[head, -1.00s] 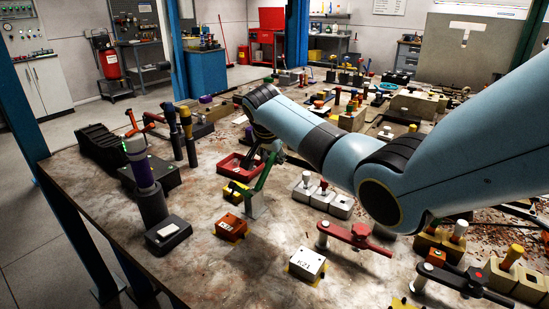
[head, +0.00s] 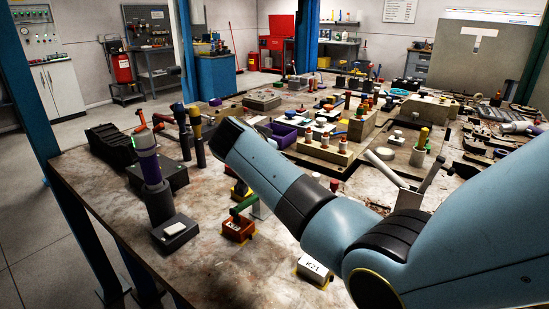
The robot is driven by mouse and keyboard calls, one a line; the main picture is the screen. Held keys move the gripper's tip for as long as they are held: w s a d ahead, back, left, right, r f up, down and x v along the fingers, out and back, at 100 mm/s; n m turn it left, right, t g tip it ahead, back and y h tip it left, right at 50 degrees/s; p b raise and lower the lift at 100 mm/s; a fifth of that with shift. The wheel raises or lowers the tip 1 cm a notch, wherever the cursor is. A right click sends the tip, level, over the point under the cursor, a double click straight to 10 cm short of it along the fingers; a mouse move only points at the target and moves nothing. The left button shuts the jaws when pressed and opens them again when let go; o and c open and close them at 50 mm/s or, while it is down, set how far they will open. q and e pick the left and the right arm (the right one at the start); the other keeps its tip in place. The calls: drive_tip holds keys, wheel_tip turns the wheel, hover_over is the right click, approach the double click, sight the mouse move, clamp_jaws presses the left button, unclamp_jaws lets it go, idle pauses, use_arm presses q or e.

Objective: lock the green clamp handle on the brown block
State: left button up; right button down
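The brown block (head: 238,232), orange-brown with a pale label, stands on the table left of centre in the head view. The green clamp handle (head: 242,206) slopes down to the left, its lower end just above or on the block; I cannot tell whether they touch. A pale upright plate (head: 261,210) stands at its right end, partly hidden by my arm. My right arm comes in from the right and reaches over this spot. Its gripper is hidden behind the arm's end. My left gripper is out of the picture.
A grey stand with a purple-banded tube (head: 147,168) stands to the left, with dark upright posts (head: 196,135) behind it. A white-topped block marked K21 (head: 314,267) sits in front, below my arm. The table's front left is bare. Many parts crowd the back.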

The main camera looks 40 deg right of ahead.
drive_tip(key=shift+s+f, duration=0.25)
drive_tip(key=shift+f, duration=0.05)
drive_tip(key=c, duration=1.2)
unclamp_jaws()
drive_tip(key=shift+s+d+r, duration=0.1)
drive_tip(key=shift+d+r, duration=0.05)
drive_tip(key=shift+r, duration=0.1)
drive_tip(key=shift+a+r, duration=0.15)
drive_tip(key=shift+a, duration=0.2)
drive_tip(key=v, duration=0.6)
drive_tip(key=shift+s+a+r, duration=0.15)
drive_tip(key=shift+a, duration=0.1)
drive_tip(key=shift+c, duration=0.3)
